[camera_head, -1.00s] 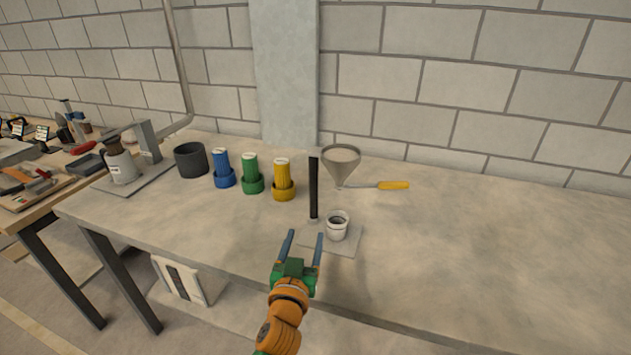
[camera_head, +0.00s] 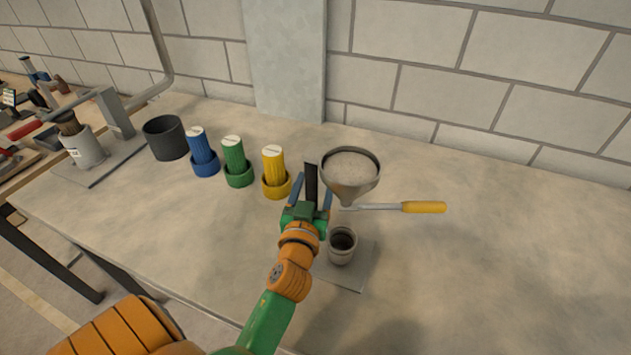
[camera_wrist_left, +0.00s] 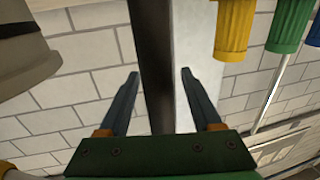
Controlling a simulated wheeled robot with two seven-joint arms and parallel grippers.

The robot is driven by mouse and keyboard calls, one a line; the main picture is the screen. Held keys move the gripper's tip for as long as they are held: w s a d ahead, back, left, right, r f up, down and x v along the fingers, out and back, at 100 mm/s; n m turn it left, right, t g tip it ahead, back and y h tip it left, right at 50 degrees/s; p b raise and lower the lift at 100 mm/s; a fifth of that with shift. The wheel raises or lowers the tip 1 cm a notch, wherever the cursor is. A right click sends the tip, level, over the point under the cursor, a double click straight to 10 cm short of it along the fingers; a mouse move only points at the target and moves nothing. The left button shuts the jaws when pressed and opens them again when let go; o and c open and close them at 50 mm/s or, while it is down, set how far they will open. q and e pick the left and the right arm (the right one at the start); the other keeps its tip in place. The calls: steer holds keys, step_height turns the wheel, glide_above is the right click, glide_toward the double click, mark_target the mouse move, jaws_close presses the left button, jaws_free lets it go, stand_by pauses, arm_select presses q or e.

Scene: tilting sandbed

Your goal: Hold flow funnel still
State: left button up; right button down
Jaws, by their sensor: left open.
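The grey metal flow funnel (camera_head: 350,178) is held on a black upright post (camera_head: 311,183) above a base plate, and sand-coloured material shows in its bowl. A small grey cup (camera_head: 342,246) stands on the plate under the spout. My left gripper (camera_head: 312,194) is open, its blue fingers at the post just left of the funnel. In the left wrist view the dark post (camera_wrist_left: 152,60) runs between the two open fingers (camera_wrist_left: 158,92), with a gap on each side. Part of the funnel (camera_wrist_left: 25,55) fills the left edge there. My right gripper is not seen.
A yellow-handled tool (camera_head: 424,207) sticks out to the right from below the funnel. Yellow (camera_head: 274,172), green (camera_head: 236,161) and blue (camera_head: 202,152) ribbed cylinders and a dark pot (camera_head: 165,137) stand to the left. The table's right side is clear.

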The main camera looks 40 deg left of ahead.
arm_select(q)
steer(key=shift+w+a+f, duration=0.25)
steer(key=shift+w+a, duration=0.1)
steer(key=shift+w, duration=0.35)
steer(key=shift+s+d+r, duration=0.25)
steer(key=shift+s, duration=0.2)
steer(key=shift+s+d+r, duration=0.25)
steer(key=shift+s, duration=0.2)
steer(key=c, duration=0.4)
steer(key=shift+s+d+r, duration=0.1)
steer(key=shift+s, duration=0.05)
steer(key=c, duration=0.3)
jaws_close()
steer(key=shift+f, duration=0.2)
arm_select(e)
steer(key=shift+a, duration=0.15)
arm_select(q)
steer(key=shift+f, duration=0.2)
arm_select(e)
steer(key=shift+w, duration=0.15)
